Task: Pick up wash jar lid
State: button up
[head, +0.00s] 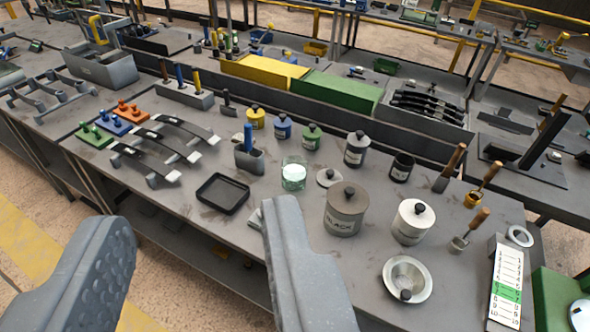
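A small round grey lid (328,178) with a black knob lies flat on the bench, right of an open glass jar (293,174) with pale contents. A wider shallow metal piece (408,279) with a black knob lies nearer the front right. A white jar (413,222) stands with a black-knobbed lid on top. I cannot tell which lid is the wash jar lid. My gripper (200,215) is open and empty, its two fingers wide apart at the front edge of the bench, left of these lids.
A large grey jar (345,210) labelled BLACK stands between the lids. A black tray (222,194) lies near my fingertips. Small colored jars (283,127) stand behind. Wooden-handled tools (470,230) and a number strip (506,285) are at the right.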

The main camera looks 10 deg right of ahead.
aim_at(326, 178)
jog(key=u, duration=0.45)
jog(key=i, duration=1.2)
jog(key=z, duration=0.45)
jog(key=i, duration=1)
jog(key=z, duration=0.75)
